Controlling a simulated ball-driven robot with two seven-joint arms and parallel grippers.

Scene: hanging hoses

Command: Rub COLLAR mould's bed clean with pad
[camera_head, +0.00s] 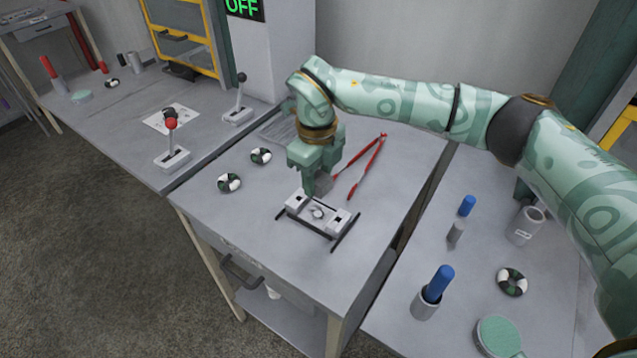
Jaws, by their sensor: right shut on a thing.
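The mould (298,204) is a light grey block with dark square holes at its ends and a pale hollow bed in the middle. It sits between two dark rails on the middle table. Any COLLAR lettering is too small to read. My right gripper (312,188) points down just above the mould's back edge. It is shut on a small grey piece, which looks like the pad (325,186) and is partly hidden by the fingers. I cannot tell whether the pad touches the mould. My left gripper is not in view.
Red-handled tongs (367,165) lie behind the mould. Two black-and-white rings (229,182) (261,156) lie to its left. A red-knobbed lever (172,145) stands on the left table. The right table holds blue-topped cylinders (437,285), a grey cup (525,225) and a green disc (498,337).

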